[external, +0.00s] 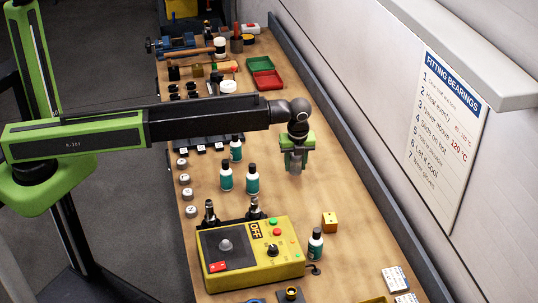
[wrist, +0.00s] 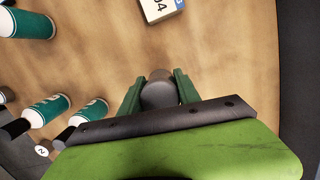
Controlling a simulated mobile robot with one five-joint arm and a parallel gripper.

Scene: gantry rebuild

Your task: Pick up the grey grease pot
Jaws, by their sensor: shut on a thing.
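My gripper (external: 295,166) is over the bench's right half, past the teal bottles, pointing down. In the wrist view its two green fingers (wrist: 159,88) are shut on a rounded grey thing, the grey grease pot (wrist: 158,93), one finger on each side of it. The lower part of the pot is hidden behind the dark bar of my gripper. In the external view the pot is mostly hidden by the fingers. I cannot tell whether the pot touches the bench or is just above it.
Several teal bottles (external: 252,180) stand left of my gripper. A yellow control box (external: 250,255) and a yellow cube (external: 329,222) are nearer the camera. Red and green trays (external: 265,80) lie farther back. A raised dark edge (external: 350,165) runs along the right. Bench around my gripper is clear.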

